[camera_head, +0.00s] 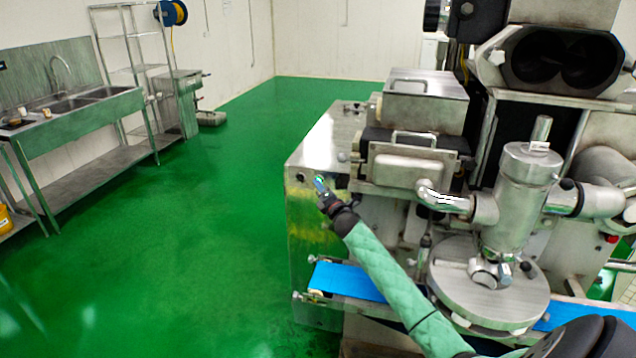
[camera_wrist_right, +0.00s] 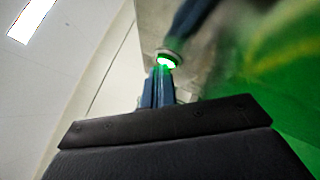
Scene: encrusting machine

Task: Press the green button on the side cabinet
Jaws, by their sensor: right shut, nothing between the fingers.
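The green button (camera_wrist_right: 167,61) glows on the metal face of the side cabinet in the right wrist view. The tips of my right gripper (camera_wrist_right: 162,78) are shut with nothing between them and lie right at the button, covering its near part. Whether they touch or press it I cannot tell for sure. In the head view my right gripper (camera_head: 322,188) is at the upper front of the side cabinet (camera_head: 308,232), where a small greenish glow shows at its tips. My left gripper is not in view.
The encrusting machine's metal cylinder (camera_head: 522,200) and round plate (camera_head: 485,285) stand right of my arm. A blue conveyor belt (camera_head: 345,281) runs below it. A sink bench (camera_head: 75,120) and rack stand far left. The green floor between is clear.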

